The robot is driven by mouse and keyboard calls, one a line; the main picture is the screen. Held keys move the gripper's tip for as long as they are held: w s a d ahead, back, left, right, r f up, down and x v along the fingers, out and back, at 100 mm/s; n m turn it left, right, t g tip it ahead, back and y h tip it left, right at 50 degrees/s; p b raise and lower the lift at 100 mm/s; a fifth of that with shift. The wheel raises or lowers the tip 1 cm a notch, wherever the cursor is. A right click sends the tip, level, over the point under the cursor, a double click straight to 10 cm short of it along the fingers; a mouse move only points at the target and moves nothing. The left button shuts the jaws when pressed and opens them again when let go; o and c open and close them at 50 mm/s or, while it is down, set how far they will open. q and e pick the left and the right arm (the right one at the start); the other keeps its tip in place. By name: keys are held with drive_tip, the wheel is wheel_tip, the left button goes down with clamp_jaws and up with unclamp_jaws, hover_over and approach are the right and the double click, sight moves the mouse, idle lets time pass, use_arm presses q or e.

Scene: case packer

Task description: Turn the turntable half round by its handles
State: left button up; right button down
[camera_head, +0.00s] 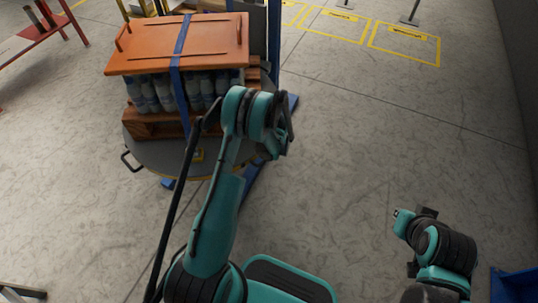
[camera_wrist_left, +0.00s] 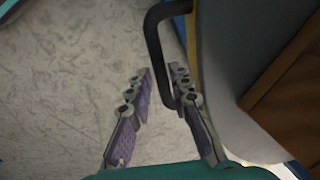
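The grey round turntable (camera_head: 150,151) carries a strapped load on a wooden pallet. One black handle (camera_head: 130,161) sticks out from its left edge in the head view. In the left wrist view another black handle (camera_wrist_left: 157,50) stands out from the turntable's rim (camera_wrist_left: 228,120). My left gripper (camera_wrist_left: 160,72) is open around this handle's bar. One finger is on the outer side; the other reaches inside the loop, close to the bar. In the head view my left arm hides this gripper and handle. My right arm's end (camera_head: 405,218) is low at the right, apart from the turntable; its fingers are unclear.
The load has an orange top board (camera_head: 185,42), a blue strap (camera_head: 181,62) and several bottles (camera_head: 146,92). A blue post (camera_head: 273,45) stands behind. A red bench (camera_head: 40,30) is at the far left.

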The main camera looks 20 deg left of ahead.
use_arm(q)
drive_tip(key=shift+o, duration=0.2)
wheel_tip(320, 180, up, 12)
drive_tip(key=d, duration=0.2)
drive_tip(key=shift+s, duration=0.35)
drive_tip(key=shift+d+f, duration=0.1)
drive_tip(key=shift+f, duration=0.05)
